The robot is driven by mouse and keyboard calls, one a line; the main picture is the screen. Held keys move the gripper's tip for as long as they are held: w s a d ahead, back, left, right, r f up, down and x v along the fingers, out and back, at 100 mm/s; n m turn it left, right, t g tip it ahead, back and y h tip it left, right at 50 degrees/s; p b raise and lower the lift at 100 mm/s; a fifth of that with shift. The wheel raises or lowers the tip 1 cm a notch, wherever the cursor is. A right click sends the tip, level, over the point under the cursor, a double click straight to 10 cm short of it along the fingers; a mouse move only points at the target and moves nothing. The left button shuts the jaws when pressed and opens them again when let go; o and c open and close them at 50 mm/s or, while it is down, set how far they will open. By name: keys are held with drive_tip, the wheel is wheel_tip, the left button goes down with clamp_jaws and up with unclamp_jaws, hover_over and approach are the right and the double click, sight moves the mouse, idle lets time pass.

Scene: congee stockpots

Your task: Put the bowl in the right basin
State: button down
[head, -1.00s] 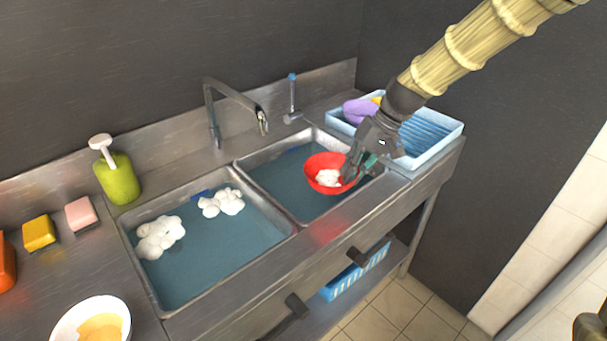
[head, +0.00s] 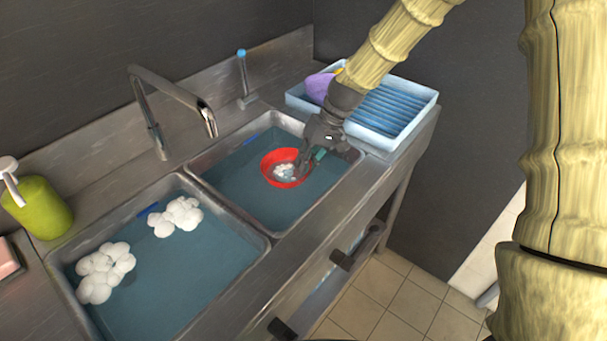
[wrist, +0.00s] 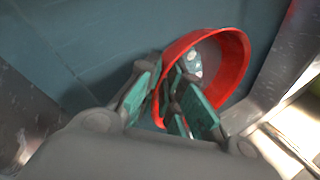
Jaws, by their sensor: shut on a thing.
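The red bowl (head: 268,163) is inside the right basin (head: 236,205), low at the level of the blue water, with some white foam in it. My gripper (head: 303,160) reaches down into the basin and is shut on the bowl's near right rim. In the wrist view the bowl (wrist: 240,65) is tilted, and the green finger pads (wrist: 170,95) of my gripper pinch its wall. I cannot tell whether the bowl touches the basin floor.
The left basin (head: 150,290) holds blue water and white foam clumps (head: 105,270). A faucet (head: 165,90) stands behind the basins. A light blue rack tray (head: 400,140) with a purple item (head: 318,86) stands at right. A green soap bottle (head: 38,208) is at far left.

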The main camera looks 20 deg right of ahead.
drive_tip(key=shift+s+f, duration=0.3)
drive_tip(key=shift+f, duration=1.6)
drive_tip(key=c, duration=1.6)
unclamp_jaws()
drive_tip(key=shift+w+f, duration=0.1)
drive_tip(key=shift+o, duration=0.2)
drive_tip(key=v, duration=1.2)
